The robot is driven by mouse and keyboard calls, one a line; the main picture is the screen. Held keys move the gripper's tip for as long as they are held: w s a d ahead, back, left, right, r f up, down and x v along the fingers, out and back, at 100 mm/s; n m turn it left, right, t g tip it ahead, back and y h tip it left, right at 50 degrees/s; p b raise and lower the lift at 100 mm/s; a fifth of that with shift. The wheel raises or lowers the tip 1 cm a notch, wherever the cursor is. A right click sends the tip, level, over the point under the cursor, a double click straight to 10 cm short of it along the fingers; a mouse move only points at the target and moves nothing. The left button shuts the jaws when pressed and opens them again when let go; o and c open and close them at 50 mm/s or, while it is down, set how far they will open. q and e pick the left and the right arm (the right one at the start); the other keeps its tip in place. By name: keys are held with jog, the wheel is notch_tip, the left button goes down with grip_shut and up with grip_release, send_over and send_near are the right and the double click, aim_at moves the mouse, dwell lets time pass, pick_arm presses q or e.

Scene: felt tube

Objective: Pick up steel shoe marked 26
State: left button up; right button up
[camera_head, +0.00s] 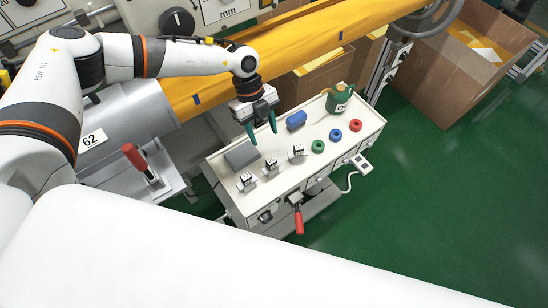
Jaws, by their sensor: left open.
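Several small steel shoes stand in a row along the front left of a white cabinet top (222,164): a left one (246,183), a middle one (271,169) and a right one (297,154). They have dark marks on white faces, too small to read, so I cannot tell which is 26. My left gripper (263,133) is open and empty, its green fingers pointing down over the back left of the cabinet top, behind the shoes and apart from them. My right gripper is not in view.
A grey block (242,155), a blue block (296,120), green (318,146), blue (336,135) and red (355,125) rings and a green container (340,98) share the top. A red-handled lever (134,157) stands left.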

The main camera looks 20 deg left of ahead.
aim_at(271, 161)
pick_arm(q)
jog(key=p+x, duration=0.1)
jog(key=x, duration=0.7)
jog(key=shift+s+d+f, duration=0.1)
jog(key=shift+s+f, duration=0.1)
jog(key=shift+f, duration=0.1)
jog(key=shift+d+f, duration=0.1)
jog(key=shift+f, duration=0.3)
grip_shut()
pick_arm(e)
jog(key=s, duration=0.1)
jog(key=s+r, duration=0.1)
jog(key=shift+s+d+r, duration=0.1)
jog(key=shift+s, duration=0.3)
